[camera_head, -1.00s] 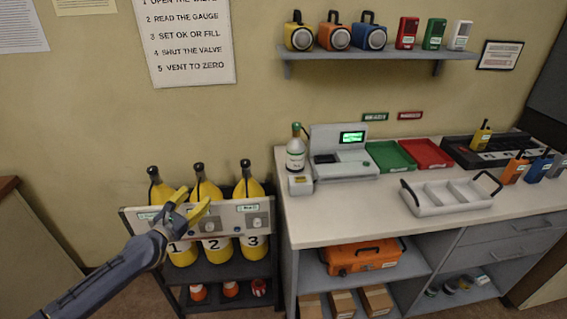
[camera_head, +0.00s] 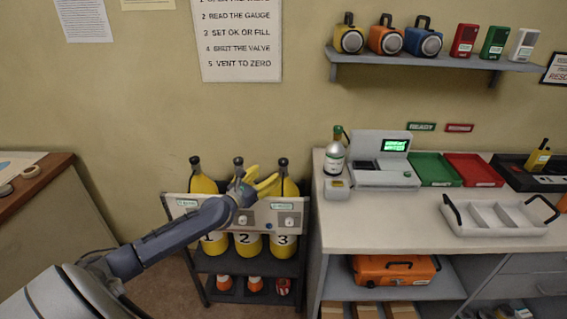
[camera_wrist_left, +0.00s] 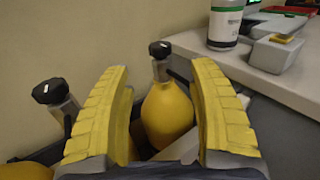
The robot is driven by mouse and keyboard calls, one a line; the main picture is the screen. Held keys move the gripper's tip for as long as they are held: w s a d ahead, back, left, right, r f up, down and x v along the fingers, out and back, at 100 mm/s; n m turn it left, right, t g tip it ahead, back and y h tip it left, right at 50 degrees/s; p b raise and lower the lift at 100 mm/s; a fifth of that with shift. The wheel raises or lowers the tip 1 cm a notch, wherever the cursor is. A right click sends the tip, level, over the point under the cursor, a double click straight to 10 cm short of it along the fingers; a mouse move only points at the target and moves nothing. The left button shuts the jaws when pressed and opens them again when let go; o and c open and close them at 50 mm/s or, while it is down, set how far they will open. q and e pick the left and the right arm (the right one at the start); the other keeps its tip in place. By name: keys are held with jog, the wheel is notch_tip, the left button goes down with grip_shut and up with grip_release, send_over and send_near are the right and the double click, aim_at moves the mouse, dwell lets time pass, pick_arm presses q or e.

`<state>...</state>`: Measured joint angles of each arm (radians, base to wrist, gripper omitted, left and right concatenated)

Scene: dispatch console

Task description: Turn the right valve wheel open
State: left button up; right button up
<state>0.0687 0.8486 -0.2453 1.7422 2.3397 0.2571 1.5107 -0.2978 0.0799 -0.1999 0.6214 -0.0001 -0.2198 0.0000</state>
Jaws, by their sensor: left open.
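The cart's light front panel (camera_head: 262,229) carries small labels and round knobs. The right valve wheel (camera_head: 289,222) appears as a pale round knob at the panel's right end, in front of cylinder 3. Yellow cylinder 3 (camera_head: 283,243) stands upright behind it. My left gripper (camera_head: 266,178) has yellow fingers spread apart and empty, above the panel's top edge and up-left of that wheel. In the left wrist view, cylinder 3 (camera_wrist_left: 167,115) and its black top (camera_wrist_left: 160,49) show between the fingers, touching neither as far as I can tell. The wheel cannot be made out there. My right gripper is out of view.
The counter (camera_head: 400,210) stands close to the cart's right. Cylinder 2 (camera_head: 243,244) is just left of cylinder 3. A bottle (camera_head: 334,157) stands near the counter's left edge. Orange-and-white items (camera_head: 255,285) sit on the cart's lower shelf. A wooden-topped desk (camera_head: 50,180) is at left.

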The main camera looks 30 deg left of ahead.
aim_at(280, 164)
pick_arm(q)
jog(key=shift+w+d, duration=0.2)
jog(key=shift+w, duration=2.5)
jog(key=shift+w+d, duration=0.2)
jog(key=shift+w, duration=2.45)
jog(key=shift+c, duration=0.5)
grip_shut()
